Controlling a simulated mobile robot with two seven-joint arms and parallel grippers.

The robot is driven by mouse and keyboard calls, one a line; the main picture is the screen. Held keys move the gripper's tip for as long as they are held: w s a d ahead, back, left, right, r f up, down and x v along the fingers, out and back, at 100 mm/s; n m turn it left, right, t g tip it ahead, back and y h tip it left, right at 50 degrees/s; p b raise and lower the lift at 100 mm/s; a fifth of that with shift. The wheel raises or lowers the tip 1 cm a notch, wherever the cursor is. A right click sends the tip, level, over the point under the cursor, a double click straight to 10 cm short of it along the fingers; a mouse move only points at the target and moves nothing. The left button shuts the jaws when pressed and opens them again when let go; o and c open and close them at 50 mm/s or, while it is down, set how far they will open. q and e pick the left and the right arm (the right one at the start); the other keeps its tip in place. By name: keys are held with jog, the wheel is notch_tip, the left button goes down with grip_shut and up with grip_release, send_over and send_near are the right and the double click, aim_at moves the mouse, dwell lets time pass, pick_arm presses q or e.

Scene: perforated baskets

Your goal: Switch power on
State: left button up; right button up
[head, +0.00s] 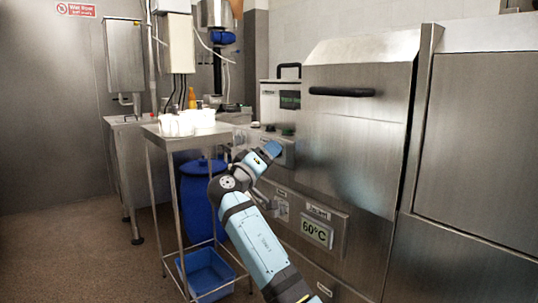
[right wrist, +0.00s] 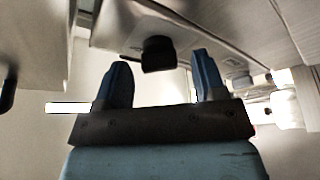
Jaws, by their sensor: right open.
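My right gripper (head: 271,150) is at the front of a control panel (head: 288,152) on the steel machine. In the right wrist view my right gripper (right wrist: 160,64) is open, its two dark blue fingers apart. A black knob (right wrist: 158,53) shows between and beyond the fingers, on a metal panel; I cannot tell whether they touch it. Small dark knobs (head: 288,131) show above the gripper in the head view. Part of the panel is hidden behind my gripper, and I cannot tell which control is the power switch. My left gripper is not in view.
A steel hood (head: 360,130) with a black handle (head: 342,92) stands right of the gripper. A display (head: 317,232) below reads 60°C. A steel stand (head: 180,142) with white cups, a blue barrel (head: 198,200) and a blue bin (head: 205,272) are close to the left of my arm.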

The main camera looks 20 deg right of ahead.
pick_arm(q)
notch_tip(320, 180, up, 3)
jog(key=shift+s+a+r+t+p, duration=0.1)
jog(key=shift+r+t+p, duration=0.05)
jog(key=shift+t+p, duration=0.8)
pick_arm(e)
jog(key=v, duration=1.3)
